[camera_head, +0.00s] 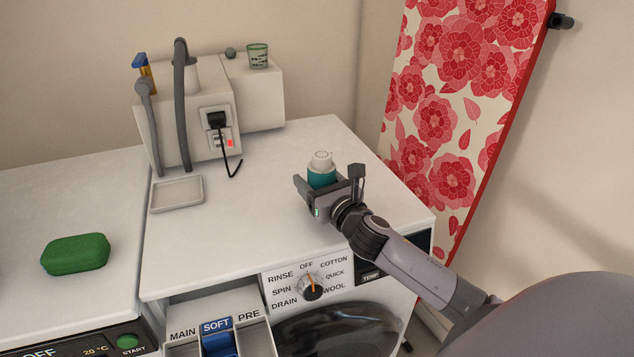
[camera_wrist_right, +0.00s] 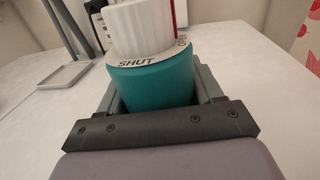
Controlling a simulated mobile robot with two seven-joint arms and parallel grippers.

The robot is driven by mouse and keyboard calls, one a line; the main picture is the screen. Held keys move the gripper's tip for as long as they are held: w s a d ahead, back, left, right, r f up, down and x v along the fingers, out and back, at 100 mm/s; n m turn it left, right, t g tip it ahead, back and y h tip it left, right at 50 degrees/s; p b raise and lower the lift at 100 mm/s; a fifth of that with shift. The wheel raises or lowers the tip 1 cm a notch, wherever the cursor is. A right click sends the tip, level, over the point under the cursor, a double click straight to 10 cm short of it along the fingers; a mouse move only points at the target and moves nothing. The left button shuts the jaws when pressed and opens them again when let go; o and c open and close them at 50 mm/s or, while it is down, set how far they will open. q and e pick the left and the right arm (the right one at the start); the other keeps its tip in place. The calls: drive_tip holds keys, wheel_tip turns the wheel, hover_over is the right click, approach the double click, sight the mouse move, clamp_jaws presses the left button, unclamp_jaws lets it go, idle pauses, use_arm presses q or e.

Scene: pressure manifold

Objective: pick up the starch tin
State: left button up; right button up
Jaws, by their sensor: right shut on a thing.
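The starch tin is a teal cylinder with a white ribbed cap (camera_head: 321,172). It stands upright on the white washing machine top, toward its right side. My right gripper (camera_head: 328,190) is around the teal body and shut on it. In the right wrist view the teal tin (camera_wrist_right: 152,85) fills the space between the fingers, and its white collar reads SHUT, with a second word partly visible at the right. The bottom of the tin is hidden by the gripper, so I cannot tell whether it touches the top. My left gripper is not in view.
A shallow tray (camera_head: 176,193) lies left of the tin, below a grey hose and a white wall box (camera_head: 190,120). A green sponge-like block (camera_head: 75,253) lies on the left machine. A floral ironing board (camera_head: 455,110) leans at the right. The drawer (camera_head: 220,335) is open in front.

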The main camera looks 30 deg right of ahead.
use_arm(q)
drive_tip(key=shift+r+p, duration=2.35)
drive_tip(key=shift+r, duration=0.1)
use_arm(e)
wheel_tip(320, 180, up, 19)
drive_tip(key=shift+a, duration=0.1)
